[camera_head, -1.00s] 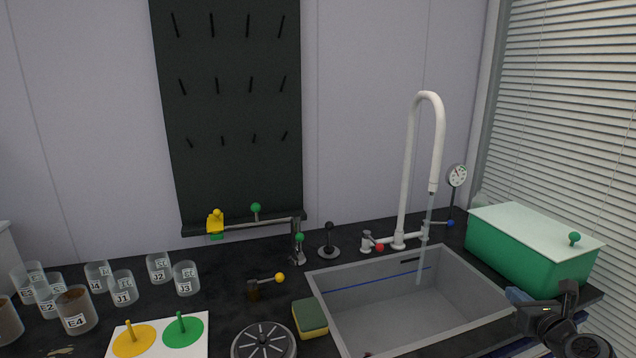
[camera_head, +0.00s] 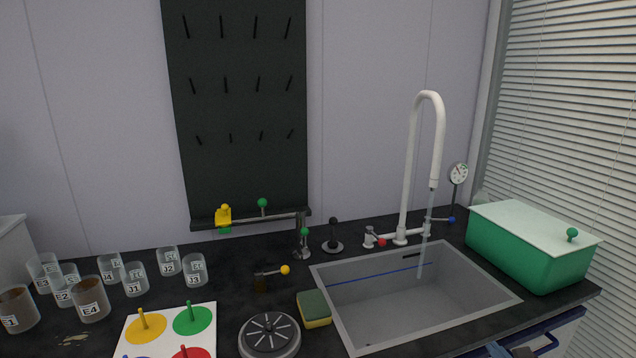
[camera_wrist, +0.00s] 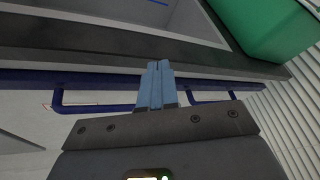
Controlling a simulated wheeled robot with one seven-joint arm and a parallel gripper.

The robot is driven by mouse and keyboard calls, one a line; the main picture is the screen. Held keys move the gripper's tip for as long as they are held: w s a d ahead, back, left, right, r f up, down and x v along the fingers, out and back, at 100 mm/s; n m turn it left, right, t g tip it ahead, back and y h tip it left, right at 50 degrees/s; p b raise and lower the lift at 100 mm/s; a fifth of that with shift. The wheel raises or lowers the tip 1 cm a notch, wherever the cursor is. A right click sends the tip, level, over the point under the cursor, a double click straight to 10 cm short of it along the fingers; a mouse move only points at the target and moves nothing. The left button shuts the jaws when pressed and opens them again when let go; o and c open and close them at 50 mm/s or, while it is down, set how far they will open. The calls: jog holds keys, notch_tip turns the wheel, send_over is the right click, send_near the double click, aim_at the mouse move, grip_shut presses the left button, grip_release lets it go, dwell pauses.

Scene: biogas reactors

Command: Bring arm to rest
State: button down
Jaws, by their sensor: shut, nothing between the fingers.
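My gripper (camera_wrist: 157,88) shows in the wrist view, its two blue fingers together with nothing between them. It is in front of the counter's front edge, with blue drawer handles (camera_wrist: 95,106) behind it.
A sink (camera_head: 345,325) with a running white faucet (camera_head: 408,165) is set in the dark counter. A green box (camera_head: 515,250) with a pale lid stands to its right. A sponge (camera_head: 314,309), a round black disc (camera_head: 270,335) and several labelled beakers (camera_head: 90,300) stand left.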

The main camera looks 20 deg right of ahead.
jog(key=s+a+f+n+y, duration=0.1)
jog(key=s+a+f+n, duration=0.1)
jog(key=s+a+n, duration=1.35)
jog(key=s+a+r+n+t+y, duration=0.1)
jog(key=s+a+r+n+y, duration=0.3)
jog(key=s+a+r+n, duration=1)
jog(key=s+r+n, duration=0.2)
jog(key=s+n, duration=0.1)
jog(key=n, duration=0.1)
jog(key=shift+s+a+y, duration=0.15)
jog(key=shift+s+y, duration=0.05)
jog(key=shift+y, duration=0.1)
